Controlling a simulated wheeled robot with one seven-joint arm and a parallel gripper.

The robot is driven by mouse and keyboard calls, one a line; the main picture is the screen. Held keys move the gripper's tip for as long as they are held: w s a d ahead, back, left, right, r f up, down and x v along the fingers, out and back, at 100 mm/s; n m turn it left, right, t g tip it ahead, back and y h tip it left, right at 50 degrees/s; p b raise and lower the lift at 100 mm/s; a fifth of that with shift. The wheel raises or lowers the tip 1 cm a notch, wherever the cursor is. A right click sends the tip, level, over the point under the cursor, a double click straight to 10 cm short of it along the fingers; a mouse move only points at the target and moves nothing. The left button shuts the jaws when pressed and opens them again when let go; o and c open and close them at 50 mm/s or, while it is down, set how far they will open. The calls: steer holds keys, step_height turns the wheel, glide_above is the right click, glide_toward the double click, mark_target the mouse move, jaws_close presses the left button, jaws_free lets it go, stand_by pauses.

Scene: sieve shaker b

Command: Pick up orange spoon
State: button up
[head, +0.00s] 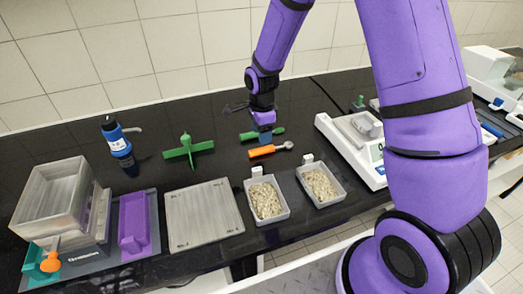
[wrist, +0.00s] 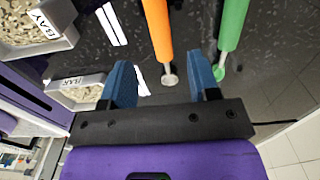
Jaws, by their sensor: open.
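The orange spoon (head: 264,151) lies on the black bench, its metal bowl to the right in the head view. In the wrist view the orange spoon's handle (wrist: 157,28) points up and its bowl appears between my blue fingertips. My gripper (head: 265,136) is open, pointing down over the bench near the spoon; in the wrist view my gripper (wrist: 162,76) holds nothing. The height of the fingertips above the spoon is hard to tell. A green spoon (wrist: 232,28) lies beside it, just outside the right finger; it also shows behind in the head view (head: 276,131).
Two trays of pale grains, a left tray (head: 267,216) and a right tray (head: 340,197), stand in front of the spoon. A white balance (head: 340,146) is to the right. A green cross-shaped object (head: 187,151) and a blue bottle (head: 116,140) stand left.

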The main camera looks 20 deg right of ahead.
mark_target(261, 148)
steer(key=shift+f, duration=3.4)
steer(key=c, duration=1)
